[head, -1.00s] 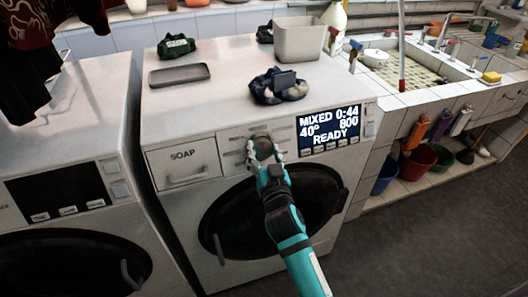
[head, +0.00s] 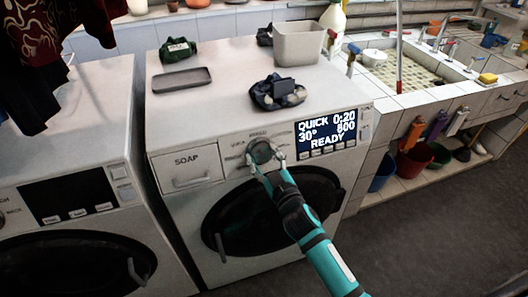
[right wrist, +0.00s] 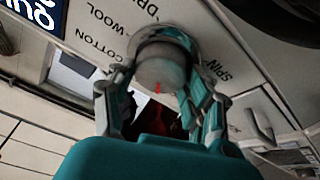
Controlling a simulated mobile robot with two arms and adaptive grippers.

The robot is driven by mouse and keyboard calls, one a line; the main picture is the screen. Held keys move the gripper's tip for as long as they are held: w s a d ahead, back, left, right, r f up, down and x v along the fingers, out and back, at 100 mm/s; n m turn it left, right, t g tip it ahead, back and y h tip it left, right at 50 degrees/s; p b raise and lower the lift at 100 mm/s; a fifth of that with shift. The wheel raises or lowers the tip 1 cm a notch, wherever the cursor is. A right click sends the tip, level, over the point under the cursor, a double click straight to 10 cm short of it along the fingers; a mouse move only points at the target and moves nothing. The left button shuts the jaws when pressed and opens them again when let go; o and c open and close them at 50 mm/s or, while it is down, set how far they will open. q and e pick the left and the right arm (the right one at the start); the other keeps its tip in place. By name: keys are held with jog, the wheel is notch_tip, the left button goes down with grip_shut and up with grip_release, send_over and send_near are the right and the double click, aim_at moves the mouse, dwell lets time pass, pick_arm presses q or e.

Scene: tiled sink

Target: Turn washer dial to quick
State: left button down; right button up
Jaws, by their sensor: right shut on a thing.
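The washer (head: 190,215) is white with a round black door. Its round grey dial (head: 262,150) is on the front panel between the soap drawer (head: 186,168) and the display (head: 327,132). The display reads QUICK 0:20, 30°, 800, READY. My right gripper (head: 266,161) is shut on the dial, one finger on each side. In the right wrist view the dial (right wrist: 160,66) sits between the fingers, with a red mark on it. The words COTTON, WOOL and SPIN show around it. My left gripper is not in view.
A grey tray (head: 182,80), a green bundle (head: 178,49), a dark cloth bundle (head: 279,92) and a grey bin (head: 298,43) sit on top. A second washer (head: 75,150) stands at left. A tiled sink (head: 415,68) is at right.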

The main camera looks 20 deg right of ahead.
jog(key=shift+d+r+n+y+p, duration=0.15)
jog(key=shift+n+y+p, duration=0.4)
jog(key=shift+n, duration=0.85)
jog(key=o, duration=1.2)
jog(key=shift+w, duration=0.1)
jog(key=shift+c, duration=0.2)
jog(key=shift+s, duration=0.4)
jog(key=s+d, duration=0.1)
jog(key=s, duration=1)
jog(key=shift+d, duration=0.4)
